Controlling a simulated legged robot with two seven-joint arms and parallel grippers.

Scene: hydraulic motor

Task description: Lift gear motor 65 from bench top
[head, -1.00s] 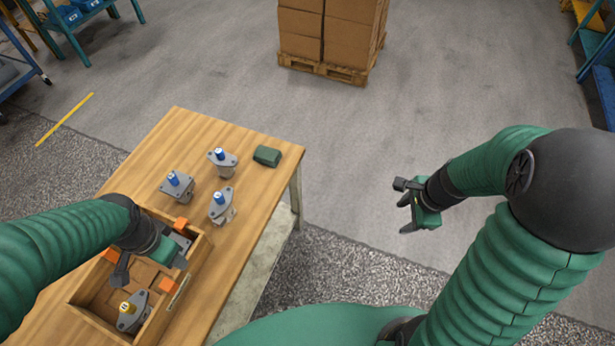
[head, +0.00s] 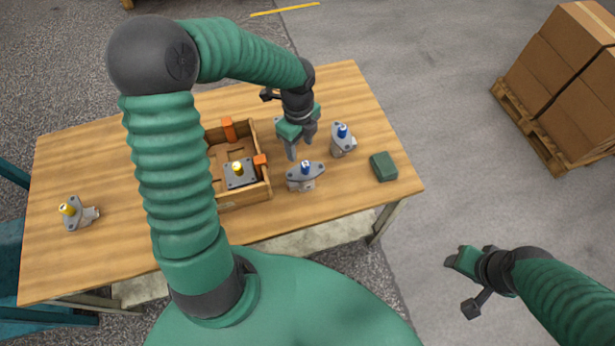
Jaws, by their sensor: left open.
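Several grey motors with coloured shaft caps are in the head view; I cannot read which one is number 65. A blue-capped motor (head: 304,174) stands on the bench top (head: 345,95) just in front of my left gripper. Another blue-capped motor (head: 343,142) stands to the right of the gripper. My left gripper (head: 300,147) is open, with its fingers pointing down above the bench behind the nearer motor. My forearm and gripper hide the bench behind them. My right gripper (head: 460,263) is off the bench over the floor at the lower right; its jaws are unclear.
A wooden box (head: 262,190) with orange blocks holds a yellow-capped motor (head: 238,172). Another yellow-capped motor (head: 72,211) lies at the bench's left. A dark green block (head: 384,166) sits near the right edge. Stacked cartons (head: 575,80) stand on a pallet at the right.

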